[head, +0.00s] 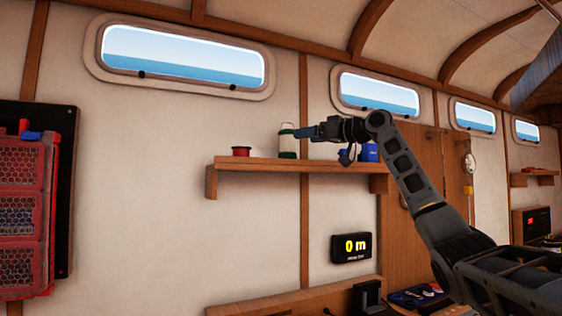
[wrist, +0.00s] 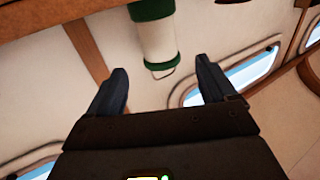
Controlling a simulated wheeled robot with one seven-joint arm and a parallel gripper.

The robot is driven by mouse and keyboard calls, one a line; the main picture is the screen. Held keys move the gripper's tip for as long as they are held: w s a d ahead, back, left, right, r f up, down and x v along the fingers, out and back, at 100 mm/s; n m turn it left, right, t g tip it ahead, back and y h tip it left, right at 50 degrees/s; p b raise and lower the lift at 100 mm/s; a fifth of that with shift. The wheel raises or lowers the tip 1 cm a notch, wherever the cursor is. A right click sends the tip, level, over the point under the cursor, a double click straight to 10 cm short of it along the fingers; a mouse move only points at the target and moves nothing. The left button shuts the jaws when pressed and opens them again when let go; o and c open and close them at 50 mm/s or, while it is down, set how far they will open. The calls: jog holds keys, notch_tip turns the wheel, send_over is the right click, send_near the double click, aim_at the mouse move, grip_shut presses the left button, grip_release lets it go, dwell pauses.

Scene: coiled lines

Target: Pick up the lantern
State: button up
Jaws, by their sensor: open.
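The lantern (head: 287,141), a pale cylinder with a green base and a wire handle on top, stands upright on the wooden wall shelf (head: 290,163). My gripper (head: 302,132) is just right of the lantern's upper part in the head view, pointing left towards it. In the wrist view the lantern (wrist: 158,38) appears ahead, its handle end between the lines of my two open fingers (wrist: 160,75). The jaws are empty, with the lantern's body beyond the fingertips. Whether anything touches the lantern cannot be told.
A red spool-like item (head: 241,151) sits left of the lantern on the shelf. A small display (head: 351,247) hangs on the wall below. The shelf between the red item and lantern is clear.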

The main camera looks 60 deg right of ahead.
aim_at(294, 140)
jog(key=shift+w+f, duration=0.25)
jog(key=shift+f, duration=0.15)
jog(key=shift+w+d+r, duration=0.1)
jog(key=shift+w, duration=1.1)
jog(key=shift+w+d+f+p, duration=0.1)
jog(key=shift+w+p, duration=0.4)
jog(key=shift+w, duration=0.85)
jog(key=shift+w+d+f+p, duration=0.1)
jog(key=shift+w+p, duration=0.4)
jog(key=shift+w, duration=0.8)
jog(key=shift+c, duration=0.3)
jog(key=c, duration=1.1)
jog(key=shift+c, duration=0.2)
jog(key=shift+r, duration=0.1)
